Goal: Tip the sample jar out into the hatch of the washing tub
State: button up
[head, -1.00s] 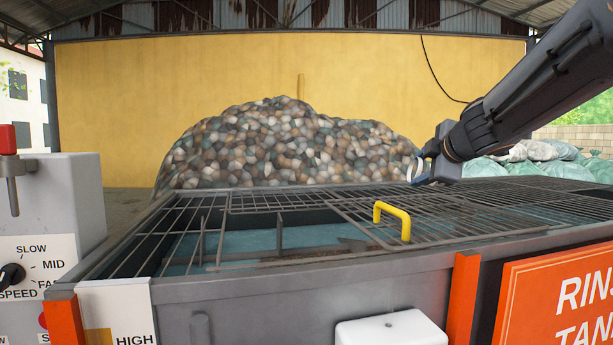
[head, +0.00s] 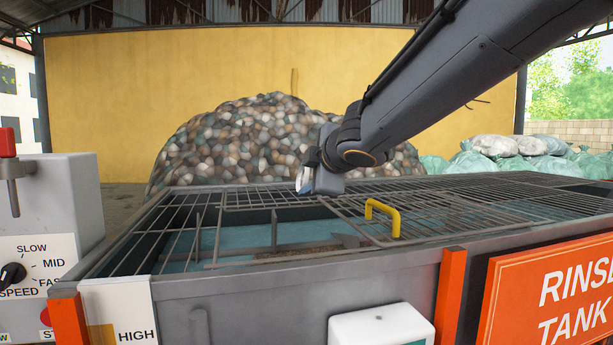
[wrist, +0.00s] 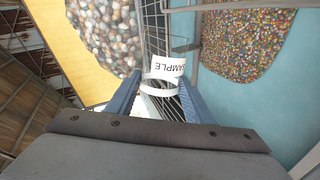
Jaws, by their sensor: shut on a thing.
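The sample jar (wrist: 168,67) is between the blue fingers of my gripper (wrist: 160,86) in the wrist view. Its white label reads SAMPLE, upside down there. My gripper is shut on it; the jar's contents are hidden. In the head view my gripper (head: 304,181) hangs over the far part of the tub's grating, and the jar is hard to make out. The washing tub (head: 250,288) is a grey tank. Its hatch opening (head: 255,238) shows blue water and floating flakes, left of a grating panel with a yellow handle (head: 383,219). My gripper appears beyond the opening.
Metal grating (head: 470,190) covers the tub's right and far parts. A control box (head: 55,205) stands at the left. A white box (head: 380,327) sits on the tub's front. A heap of flakes (head: 235,140) and sacks (head: 500,150) lie behind. Water with flakes (wrist: 240,45) shows beside the jar.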

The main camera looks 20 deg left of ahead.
jog(key=r+m+p, duration=0.1)
jog(key=p, duration=0.1)
jog(key=r+m+y+p, duration=0.1)
jog(key=p, duration=0.1)
jog(key=shift+w+d+r+p, duration=0.2)
jog(key=shift+d+r+p, duration=0.15)
jog(key=shift+d+p, duration=0.05)
jog(key=r+m+y+p, duration=0.1)
jog(key=r+m+p, duration=0.1)
jog(key=p, duration=0.1)
jog(key=d+r+m+g+y+p, duration=0.1)
jog(key=shift+w+r+m+y, duration=0.15)
jog(key=shift+w+m+y, duration=0.15)
jog(key=shift+m, duration=0.1)
notch_tip(320, 180, up, 2)
jog(key=m+y+p, duration=0.1)
jog(key=m+p, duration=0.2)
jog(key=shift+r+m+t+y+p, duration=0.5)
jog(key=shift+r+m+y, duration=0.45)
jog(key=shift+m, duration=0.55)
